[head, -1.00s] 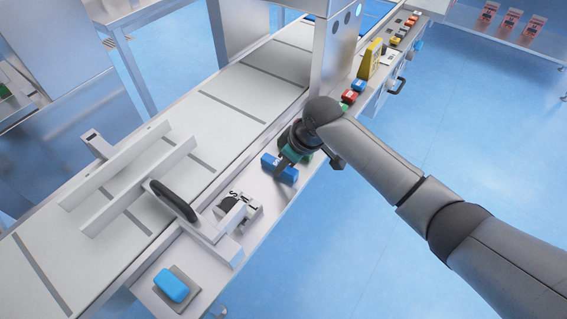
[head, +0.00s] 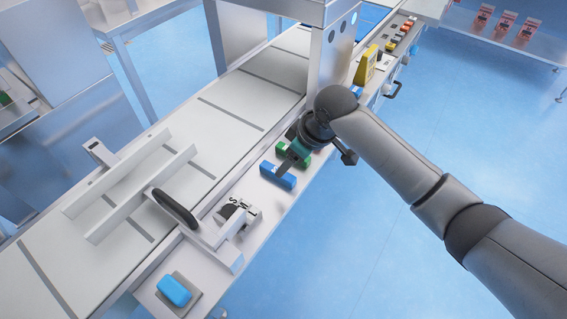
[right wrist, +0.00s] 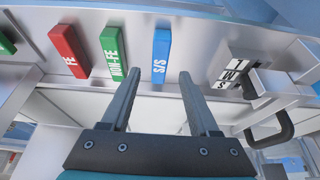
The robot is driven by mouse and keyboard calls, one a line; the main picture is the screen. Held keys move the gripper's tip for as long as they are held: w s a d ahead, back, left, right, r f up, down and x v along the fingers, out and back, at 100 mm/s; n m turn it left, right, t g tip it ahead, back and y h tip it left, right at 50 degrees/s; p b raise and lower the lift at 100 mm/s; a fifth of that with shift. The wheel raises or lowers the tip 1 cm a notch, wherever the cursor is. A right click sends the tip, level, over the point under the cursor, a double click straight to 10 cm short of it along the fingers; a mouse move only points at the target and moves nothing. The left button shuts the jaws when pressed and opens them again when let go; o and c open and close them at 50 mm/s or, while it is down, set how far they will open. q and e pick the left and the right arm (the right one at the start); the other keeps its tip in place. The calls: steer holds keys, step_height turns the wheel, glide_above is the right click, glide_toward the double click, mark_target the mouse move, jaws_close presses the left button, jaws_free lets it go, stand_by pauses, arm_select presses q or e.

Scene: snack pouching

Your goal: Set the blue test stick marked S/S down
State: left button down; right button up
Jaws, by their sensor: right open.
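The blue test stick marked S/S (head: 278,176) lies on the pale ledge beside the conveyor. In the right wrist view the blue stick (right wrist: 162,52) lies flat, its lettering readable, beyond the fingertips. My right gripper (head: 289,164) is just above and behind the stick in the head view. My left gripper is in neither view.
Left of the blue stick in the wrist view lie a green NON-FE stick (right wrist: 113,50) and a red FE stick (right wrist: 68,50). A S/M/L selector (head: 238,215) and a black handle (head: 174,208) stand nearby. The conveyor (head: 225,115) is clear.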

steer(key=p+v, duration=0.1)
steer(key=v, duration=0.5)
steer(key=shift+s+a, duration=0.1)
